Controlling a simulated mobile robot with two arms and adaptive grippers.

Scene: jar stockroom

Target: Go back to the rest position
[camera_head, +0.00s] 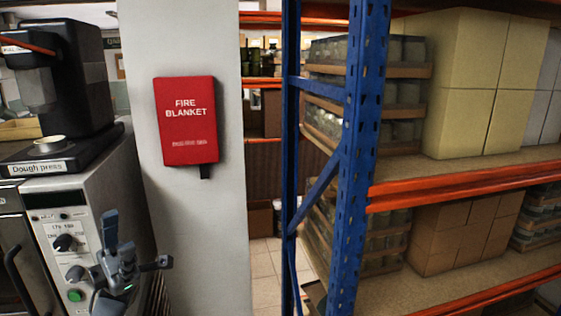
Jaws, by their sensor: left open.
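My left gripper (138,241) shows at the lower left in the head view. Its dark grey fingers are spread apart, one pointing up and one to the right, and nothing is between them. It is in front of the grey machine (100,205) with knobs and a green button, and I cannot tell the gap between them. My right gripper is not in view.
A black dough press (75,75) stands on the machine. A red fire blanket box (187,120) hangs on a white pillar (215,235). A blue-post rack (352,150) with orange beams holds cartons (478,80) and jars at right. Tiled floor (264,265) shows between pillar and rack.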

